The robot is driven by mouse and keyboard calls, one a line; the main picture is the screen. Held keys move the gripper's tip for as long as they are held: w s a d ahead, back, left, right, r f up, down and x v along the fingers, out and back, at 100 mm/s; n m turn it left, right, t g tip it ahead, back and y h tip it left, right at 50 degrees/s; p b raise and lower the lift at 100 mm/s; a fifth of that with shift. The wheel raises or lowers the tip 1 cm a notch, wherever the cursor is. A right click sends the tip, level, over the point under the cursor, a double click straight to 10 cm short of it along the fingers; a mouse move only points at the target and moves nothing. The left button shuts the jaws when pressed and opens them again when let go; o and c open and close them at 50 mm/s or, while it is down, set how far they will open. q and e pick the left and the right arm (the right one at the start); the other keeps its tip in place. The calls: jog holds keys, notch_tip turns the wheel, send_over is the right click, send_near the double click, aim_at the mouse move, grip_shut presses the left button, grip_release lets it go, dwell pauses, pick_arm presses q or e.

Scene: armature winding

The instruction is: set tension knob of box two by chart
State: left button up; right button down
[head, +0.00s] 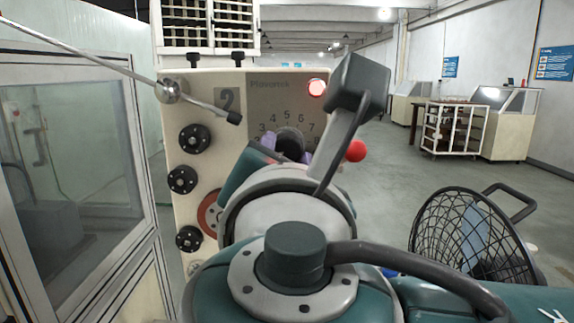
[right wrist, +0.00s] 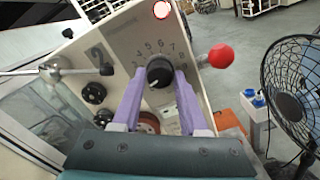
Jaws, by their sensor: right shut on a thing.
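The cream box two (head: 165,130) carries a number 2 label and a dial face with printed numbers. Its black tension knob (head: 290,140) sits in the middle of the dial, partly hidden by my right arm. In the right wrist view the knob (right wrist: 159,70) shows a white mark toward its lower left. My right gripper (right wrist: 161,78) has its two purple fingers on either side of the knob, shut on it. In the head view my right wrist hides the lower dial. My left gripper is not in view. Wall posters (head: 555,64) are too small to read.
A red light (head: 317,87) glows above the dial. A red ball-ended lever (head: 356,151) sticks out at the box's right. Several black knobs (head: 195,138) line its left side, under a metal rod (head: 90,55). A caged fan (head: 465,235) stands at right.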

jog(key=shift+m, duration=0.6)
jog(key=shift+c, duration=2.2)
grip_release()
jog(key=shift+s, duration=0.1)
jog(key=shift+s, duration=0.25)
jog(key=s+p, duration=0.4)
jog(key=s, duration=0.5)
jog(key=shift+s, duration=0.15)
jog(key=shift+o, duration=0.3)
